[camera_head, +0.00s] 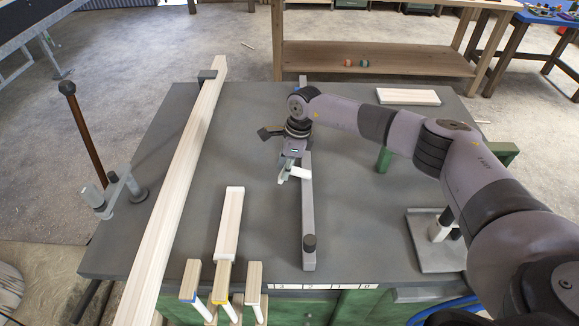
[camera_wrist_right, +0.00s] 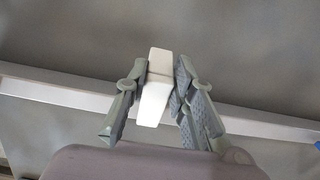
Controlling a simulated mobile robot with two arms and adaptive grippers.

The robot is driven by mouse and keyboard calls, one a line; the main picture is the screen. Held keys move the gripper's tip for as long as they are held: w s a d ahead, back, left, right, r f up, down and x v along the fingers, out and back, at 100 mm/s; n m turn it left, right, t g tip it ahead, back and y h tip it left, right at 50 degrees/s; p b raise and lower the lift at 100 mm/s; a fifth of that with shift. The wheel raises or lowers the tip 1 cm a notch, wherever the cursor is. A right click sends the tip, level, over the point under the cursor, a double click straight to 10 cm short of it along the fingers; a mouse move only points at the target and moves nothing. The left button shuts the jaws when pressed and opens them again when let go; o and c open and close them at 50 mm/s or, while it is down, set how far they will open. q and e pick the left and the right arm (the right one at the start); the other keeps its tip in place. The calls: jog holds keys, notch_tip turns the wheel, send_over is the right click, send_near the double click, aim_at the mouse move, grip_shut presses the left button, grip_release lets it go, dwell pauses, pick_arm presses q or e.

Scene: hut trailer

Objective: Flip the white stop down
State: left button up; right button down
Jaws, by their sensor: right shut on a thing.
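The white stop (camera_head: 302,173) is a small white block at the grey rail (camera_head: 308,225) that runs from back to front across the middle of the dark grey table. My right gripper (camera_head: 285,174) reaches in from the right and is at the stop, beside the rail. In the right wrist view the white stop (camera_wrist_right: 154,92) sits between the two fingers of my right gripper (camera_wrist_right: 155,95), which are shut on it. The rail (camera_wrist_right: 60,88) passes behind them. My left gripper is in neither view.
A long pale board (camera_head: 182,195) lies left of the rail. A shorter board (camera_head: 229,222) lies near the front, by several small wooden pieces. A handle with a rod (camera_head: 85,130) stands at the left edge. A grey plate fixture (camera_head: 435,258) is at the right.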

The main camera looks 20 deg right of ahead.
jog(key=shift+w+a+f+g+h+b, duration=0.1)
jog(key=shift+a+f+g+h+b, duration=0.15)
jog(key=shift+f+h+b, duration=0.3)
jog(key=shift+w+a+f+g+h+b, duration=0.1)
jog(key=shift+f+g+h+b, duration=0.2)
jog(key=shift+h+b, duration=0.3)
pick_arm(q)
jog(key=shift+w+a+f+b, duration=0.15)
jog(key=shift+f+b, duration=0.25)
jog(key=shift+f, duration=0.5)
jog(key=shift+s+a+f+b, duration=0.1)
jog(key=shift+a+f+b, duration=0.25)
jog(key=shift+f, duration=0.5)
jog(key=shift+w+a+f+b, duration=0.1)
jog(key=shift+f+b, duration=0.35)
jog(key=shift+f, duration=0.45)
pick_arm(e)
jog(key=shift+f+g+h, duration=0.35)
jog(key=shift+f+h, duration=0.2)
jog(key=shift+h, duration=0.3)
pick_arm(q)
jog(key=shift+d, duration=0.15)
pick_arm(e)
jog(key=shift+s, duration=0.1)
jog(key=c, duration=1.4)
grip_release()
jog(key=shift+o, duration=0.2)
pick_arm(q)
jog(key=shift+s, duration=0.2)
